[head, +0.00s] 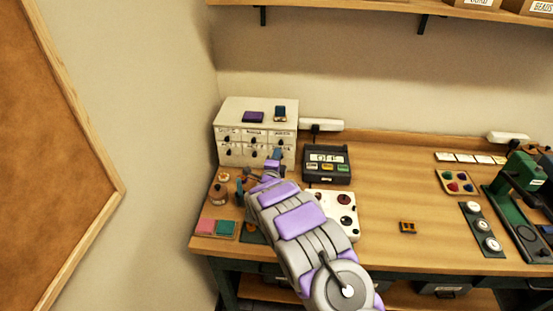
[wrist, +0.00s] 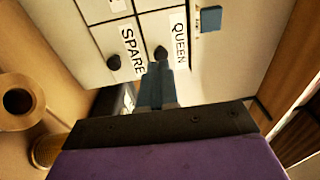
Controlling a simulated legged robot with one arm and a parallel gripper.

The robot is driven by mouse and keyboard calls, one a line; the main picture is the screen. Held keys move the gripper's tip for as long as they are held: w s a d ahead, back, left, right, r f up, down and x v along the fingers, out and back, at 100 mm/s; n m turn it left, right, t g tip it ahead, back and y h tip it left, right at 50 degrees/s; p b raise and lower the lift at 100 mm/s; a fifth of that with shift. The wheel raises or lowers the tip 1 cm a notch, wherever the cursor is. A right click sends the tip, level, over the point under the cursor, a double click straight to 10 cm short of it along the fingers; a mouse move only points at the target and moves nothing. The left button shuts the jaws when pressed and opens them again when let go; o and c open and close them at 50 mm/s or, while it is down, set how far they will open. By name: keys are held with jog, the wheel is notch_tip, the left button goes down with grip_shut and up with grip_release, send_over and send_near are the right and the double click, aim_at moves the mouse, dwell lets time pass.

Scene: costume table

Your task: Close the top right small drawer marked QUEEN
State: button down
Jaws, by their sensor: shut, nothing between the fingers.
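A small white drawer cabinet (head: 229,159) stands at the back left of the table. The QUEEN drawer (head: 286,137) is at its top right; its label and dark knob also show in the wrist view (wrist: 179,38). Its front looks about level with the drawers beside it, but a small gap cannot be ruled out. The SPARE drawer (wrist: 129,46) lies below it. My gripper (head: 277,154) is shut and empty, its tips (wrist: 158,68) at or just short of the QUEEN knob. I cannot tell whether they touch. My gripper hides part of the lower right drawer.
A purple box (head: 253,117) and a blue-topped item (head: 280,113) lie on the cabinet. Small pots (head: 217,194) and a tray of coloured pads (head: 216,227) are at left. The table's middle is mostly clear.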

jog(key=shift+s+a+p, duration=0.55)
jog(key=shift+s+a, duration=0.05)
jog(key=shift+s, duration=4.35)
jog(key=s+d+r+n+g+y, duration=0.2)
jog(key=s+d+r+n+g, duration=0.2)
jog(key=s+n+g, duration=0.15)
jog(key=s+d+r+n+g+y, duration=0.1)
jog(key=s+d+r+n+g, duration=0.35)
jog(key=s, duration=0.25)
jog(key=s+d+r+n+g, duration=0.1)
jog(key=s+d+n+g, duration=0.2)
jog(key=s, duration=1)
jog(key=s+d+r+n+g, duration=0.2)
jog(key=s+d, duration=0.3)
jog(key=s, duration=0.9)
jog(key=s+d+r+n+g+h+b, duration=0.1)
jog(key=s+d+n+g, duration=0.3)
jog(key=s, duration=1)
jog(key=shift+d+r+g, duration=0.15)
jog(key=shift+r+g, duration=0.35)
jog(key=shift+r, duration=0.25)
